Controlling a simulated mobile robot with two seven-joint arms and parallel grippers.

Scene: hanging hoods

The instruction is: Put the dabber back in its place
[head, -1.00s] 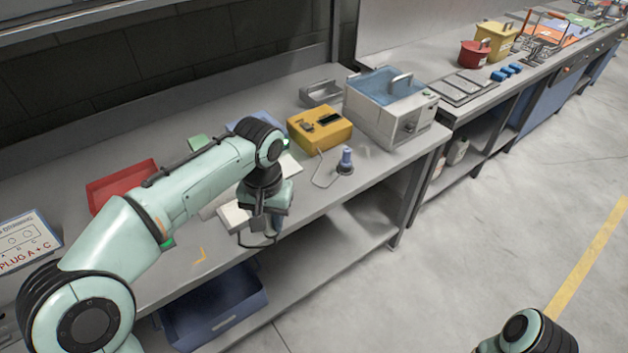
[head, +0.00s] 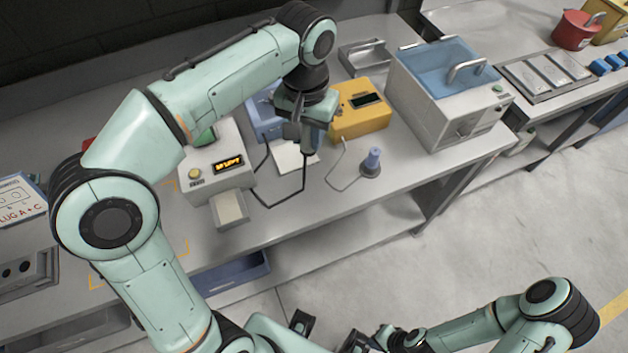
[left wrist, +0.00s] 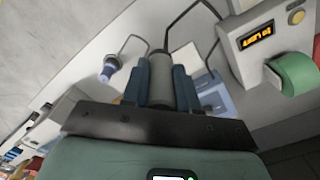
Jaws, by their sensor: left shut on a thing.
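My left gripper (head: 305,130) is shut on a grey cylindrical handle with a black cord, which I take to be the dabber (head: 307,142). In the left wrist view the dabber (left wrist: 160,82) sits between the two blue-grey fingers (left wrist: 158,86). It is held over the bench near a flat white pad (head: 290,160), left of the yellow box. Whether its lower end touches anything is hidden. My right gripper (head: 368,341) is at the bottom edge, away from the bench; its fingers are not clear.
The yellow box (head: 360,112) and a blue-topped piece on a round base (head: 371,162) stand right. A water bath (head: 450,100) is farther right. Bench front is clear.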

